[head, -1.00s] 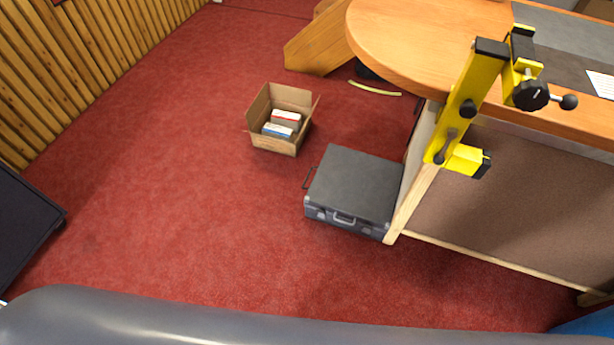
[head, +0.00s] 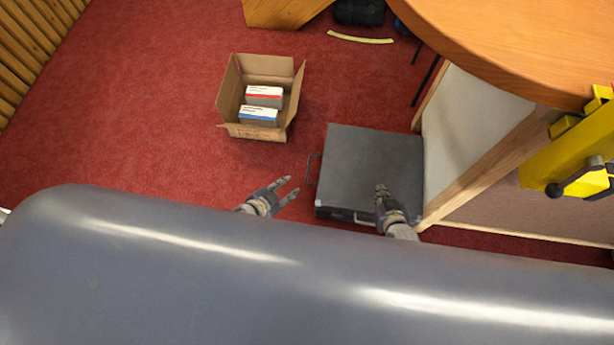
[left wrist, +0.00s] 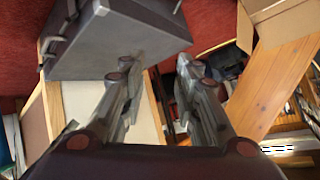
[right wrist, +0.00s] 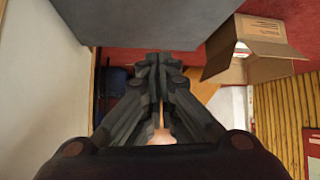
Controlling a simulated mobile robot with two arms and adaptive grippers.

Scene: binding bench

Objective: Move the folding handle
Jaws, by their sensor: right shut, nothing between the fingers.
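A dark grey case (head: 362,165) lies flat on the carpet beside the bench's end panel. A thin dark handle (head: 309,168) sticks out from its left side. My left gripper (head: 293,186) is open and empty, just left of the case and nearer me than this handle; I see no contact. My right gripper (head: 381,188) is shut and empty, and shows over the case's near right part. The case also fills the top of the left wrist view (left wrist: 110,38) and right wrist view (right wrist: 150,18).
An open cardboard box (head: 228,95) with white packets (head: 263,97) stands on the floor left of the case. The wooden bench top (head: 500,40) overhangs on the right, with a yellow clamp (head: 570,150) on it. Red carpet at left is clear.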

